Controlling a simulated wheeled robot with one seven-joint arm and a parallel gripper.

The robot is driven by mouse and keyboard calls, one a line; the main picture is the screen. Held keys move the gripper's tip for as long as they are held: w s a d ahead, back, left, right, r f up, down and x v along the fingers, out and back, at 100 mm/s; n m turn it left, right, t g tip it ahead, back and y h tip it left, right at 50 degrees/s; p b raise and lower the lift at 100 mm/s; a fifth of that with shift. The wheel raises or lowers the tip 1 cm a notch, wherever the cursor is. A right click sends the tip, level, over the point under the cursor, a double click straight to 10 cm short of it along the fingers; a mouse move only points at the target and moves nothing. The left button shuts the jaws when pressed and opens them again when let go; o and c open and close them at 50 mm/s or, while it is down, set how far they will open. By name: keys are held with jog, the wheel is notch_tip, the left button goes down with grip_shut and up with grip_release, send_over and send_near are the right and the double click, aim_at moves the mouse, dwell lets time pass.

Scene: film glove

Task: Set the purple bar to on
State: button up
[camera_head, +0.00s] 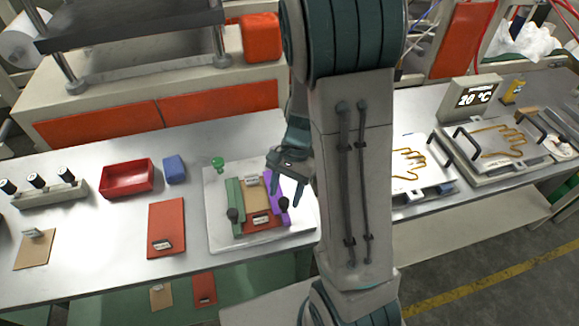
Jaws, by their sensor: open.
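The purple bar (273,187) stands at the right side of a small fixture on a pale square plate (218,185). It has a black knob (283,204) near its front end. Between the bars are a brown panel and a red piece with a small label.
A green knob (217,163) stands at the plate's back left. A red tray (127,179), a blue block (174,169) and a red panel (166,229) lie to the left.

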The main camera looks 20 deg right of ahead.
jog(key=v, duration=1.2)
jog(key=shift+b, duration=0.45)
jog(key=shift+s+a+r, duration=0.1)
jog(key=shift+s+r, duration=0.05)
jog(key=s+a+r+n+t+h, duration=0.1)
jog(key=s+r+n+t, duration=0.1)
jog(key=s+n, duration=0.3)
jog(key=s+a+r+n+t+h, duration=0.2)
jog(key=s+r+n+t, duration=0.1)
jog(key=s+n+t, duration=0.1)
jog(key=shift+s+r+n+t+h, duration=0.3)
jog(key=shift+s+n+t, duration=0.15)
jog(key=shift+s, duration=0.7)
